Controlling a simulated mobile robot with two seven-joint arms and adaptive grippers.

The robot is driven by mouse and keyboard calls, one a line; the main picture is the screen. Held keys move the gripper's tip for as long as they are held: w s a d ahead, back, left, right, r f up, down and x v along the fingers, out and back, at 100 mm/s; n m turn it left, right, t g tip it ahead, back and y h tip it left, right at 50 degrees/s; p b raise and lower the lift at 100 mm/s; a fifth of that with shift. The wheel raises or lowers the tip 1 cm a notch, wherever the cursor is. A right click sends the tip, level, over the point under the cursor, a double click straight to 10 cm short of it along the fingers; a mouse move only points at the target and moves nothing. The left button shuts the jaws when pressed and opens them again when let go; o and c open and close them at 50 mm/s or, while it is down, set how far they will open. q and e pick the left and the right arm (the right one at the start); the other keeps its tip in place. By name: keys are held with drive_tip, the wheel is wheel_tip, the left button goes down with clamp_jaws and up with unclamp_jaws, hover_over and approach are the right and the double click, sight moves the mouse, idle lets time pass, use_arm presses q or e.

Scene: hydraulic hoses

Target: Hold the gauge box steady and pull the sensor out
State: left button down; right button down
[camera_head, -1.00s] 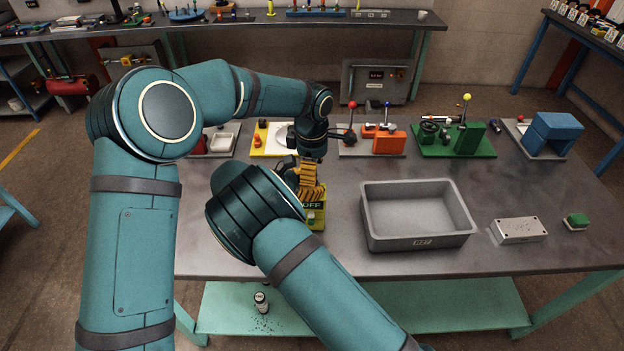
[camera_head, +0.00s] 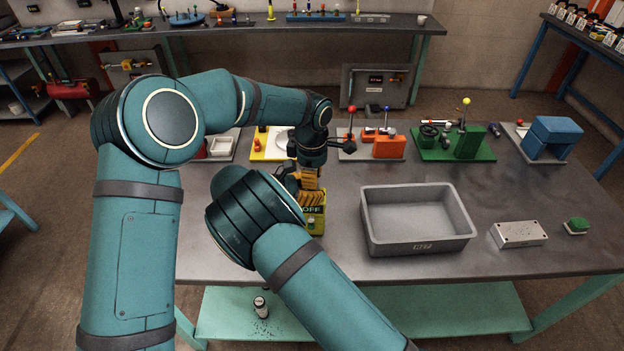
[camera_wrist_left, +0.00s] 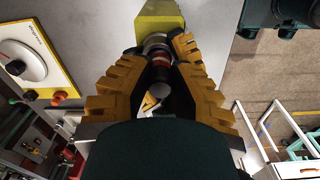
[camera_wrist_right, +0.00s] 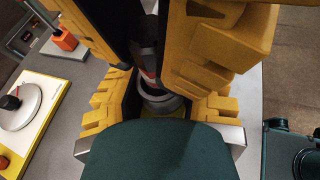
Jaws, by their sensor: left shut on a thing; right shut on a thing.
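The gauge box (camera_head: 316,222) is yellow-green, marked OFF, and stands upright near the table's front edge. It shows yellow in the left wrist view (camera_wrist_left: 160,17). A dark sensor (camera_wrist_left: 161,63) with a red band stands at a metal collar on the box; it also shows in the right wrist view (camera_wrist_right: 148,74). My left gripper (camera_head: 309,178) comes from above and is shut around the sensor. My right gripper (camera_head: 312,198) comes in lower and is shut at the box's collar end. Its exact contact is hidden by the left fingers. I cannot tell whether the sensor is still seated.
A grey tray (camera_head: 378,235) stands to the right, with a metal block (camera_head: 519,234) and a green piece (camera_head: 577,226) farther right. Fixtures line the back, including a yellow-edged plate (camera_head: 262,146) close behind my grippers. The table between the box and the tray is clear.

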use_arm(q)
wheel_tip(320, 180, up, 10)
drive_tip(key=shift+f, duration=0.1)
use_arm(e)
drive_tip(key=shift+s+f, duration=0.2)
drive_tip(key=shift+f, duration=0.25)
drive_tip(key=c, duration=0.7)
unclamp_jaws()
use_arm(q)
drive_tip(key=shift+d, duration=0.1)
use_arm(e)
drive_tip(key=shift+o, duration=0.7)
